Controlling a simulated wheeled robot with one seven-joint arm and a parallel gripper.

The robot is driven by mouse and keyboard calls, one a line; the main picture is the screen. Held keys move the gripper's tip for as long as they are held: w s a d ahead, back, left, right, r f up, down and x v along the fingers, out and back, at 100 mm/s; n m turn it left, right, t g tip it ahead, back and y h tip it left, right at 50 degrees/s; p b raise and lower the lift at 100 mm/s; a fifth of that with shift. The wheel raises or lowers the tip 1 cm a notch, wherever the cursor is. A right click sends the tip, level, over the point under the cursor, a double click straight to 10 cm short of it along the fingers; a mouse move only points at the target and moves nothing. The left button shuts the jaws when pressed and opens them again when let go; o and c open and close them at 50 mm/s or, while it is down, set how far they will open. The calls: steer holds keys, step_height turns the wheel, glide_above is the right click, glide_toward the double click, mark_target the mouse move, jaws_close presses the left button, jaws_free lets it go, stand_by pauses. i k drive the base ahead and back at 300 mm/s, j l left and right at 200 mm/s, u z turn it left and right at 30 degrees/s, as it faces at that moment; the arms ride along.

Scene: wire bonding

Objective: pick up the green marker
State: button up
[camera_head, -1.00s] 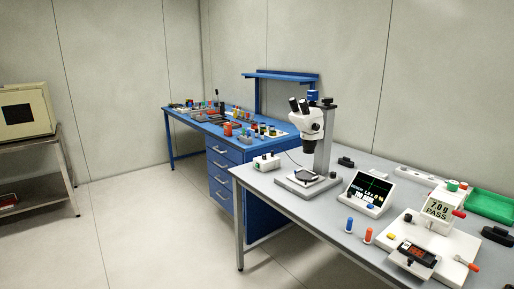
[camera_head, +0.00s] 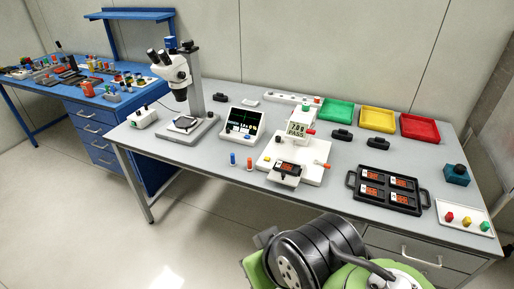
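I cannot make out a green marker for certain. Small green items show on the blue bench (camera_head: 52,95) at the left among many tools, too small to tell apart. A small green piece (camera_head: 306,107) sits by the white pull tester showing PASS, and a green knob (camera_head: 485,226) is on a white plate at the far right. A blue upright piece (camera_head: 232,158) and an orange one (camera_head: 249,163) stand left of the tester. My arm's dark and green links fill the bottom middle; my gripper is not in view.
The grey table (camera_head: 215,165) carries a microscope (camera_head: 176,72), a small monitor (camera_head: 242,122), green (camera_head: 337,112), yellow (camera_head: 378,119) and red (camera_head: 420,128) trays, and a black tray of modules (camera_head: 389,191). Open floor lies at the lower left.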

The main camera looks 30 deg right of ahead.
mark_target(484, 226)
steer(key=z, duration=3)
steer(key=i+l+u, duration=0.1)
steer(key=i+u, duration=0.3)
steer(key=i+l+u, duration=0.2)
steer(key=i+u, duration=0.2)
steer(key=i+l+u, duration=0.25)
steer(key=u, duration=0.15)
steer(key=l, duration=0.1)
